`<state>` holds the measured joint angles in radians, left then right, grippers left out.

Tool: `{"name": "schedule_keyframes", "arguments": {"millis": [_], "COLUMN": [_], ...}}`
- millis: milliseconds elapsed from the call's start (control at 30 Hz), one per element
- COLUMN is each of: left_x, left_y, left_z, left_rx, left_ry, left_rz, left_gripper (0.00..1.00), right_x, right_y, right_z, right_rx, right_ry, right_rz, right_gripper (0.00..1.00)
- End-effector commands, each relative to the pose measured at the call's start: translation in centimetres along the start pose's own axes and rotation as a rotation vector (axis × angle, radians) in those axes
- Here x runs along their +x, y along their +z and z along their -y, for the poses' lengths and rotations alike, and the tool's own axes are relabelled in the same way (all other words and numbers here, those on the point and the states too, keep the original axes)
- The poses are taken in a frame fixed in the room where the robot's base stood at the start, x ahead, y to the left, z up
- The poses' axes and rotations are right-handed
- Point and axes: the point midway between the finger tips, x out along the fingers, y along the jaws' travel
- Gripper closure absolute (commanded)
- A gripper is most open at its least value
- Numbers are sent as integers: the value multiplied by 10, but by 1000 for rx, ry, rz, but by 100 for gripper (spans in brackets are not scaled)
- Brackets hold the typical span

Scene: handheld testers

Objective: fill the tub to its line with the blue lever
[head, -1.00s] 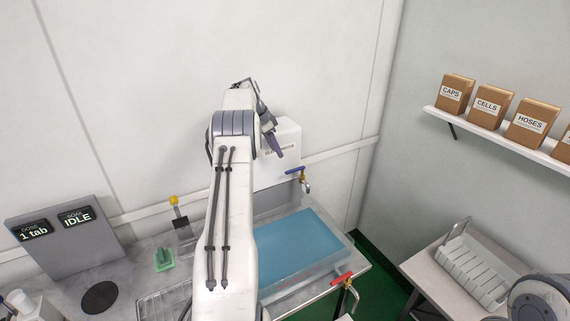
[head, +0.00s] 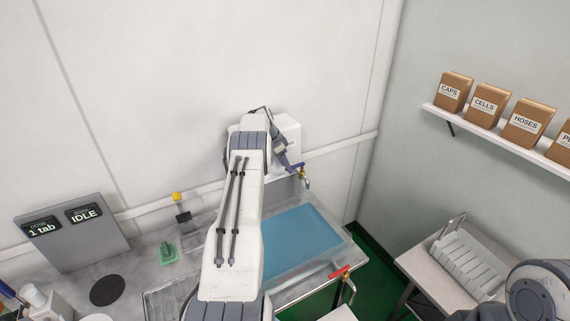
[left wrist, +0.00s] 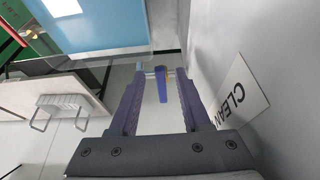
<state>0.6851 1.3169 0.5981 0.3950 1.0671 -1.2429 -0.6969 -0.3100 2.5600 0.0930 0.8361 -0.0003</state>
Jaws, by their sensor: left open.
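The blue lever (head: 297,167) sits on a brass tap on the back wall, above the far edge of the tub. My left gripper (head: 288,164) is open right at it. In the left wrist view the blue lever (left wrist: 161,84) shows between the open fingers (left wrist: 157,92), towards their tips; I cannot tell whether they touch it. The clear tub (head: 342,256) holds blue liquid (head: 298,242), partly hidden by my left arm. Its fill line cannot be made out. My right gripper is out of view.
A red-handled tap (head: 340,272) stands at the tub's front right. A grey panel (head: 75,240) reads "1 tab" and "IDLE". A white rack (head: 466,264) stands on the right table, below a shelf of boxes.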

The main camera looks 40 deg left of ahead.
Motion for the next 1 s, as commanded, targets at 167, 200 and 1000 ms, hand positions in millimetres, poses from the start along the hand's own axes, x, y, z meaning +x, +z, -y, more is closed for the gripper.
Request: {"name": "schedule_keyframes", "arguments": {"millis": [167, 200, 1000], "left_x": [0, -1, -1], "left_y": [0, 0, 1], "left_z": [0, 0, 1], "left_rx": [0, 0, 0], "left_ry": [0, 0, 0], "left_rz": [0, 0, 1], "left_gripper": [100, 100, 100], "right_x": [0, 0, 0], "right_y": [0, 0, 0], "right_z": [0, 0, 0], "right_rx": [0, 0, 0], "right_ry": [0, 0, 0], "right_rz": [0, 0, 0], "right_gripper": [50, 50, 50]}}
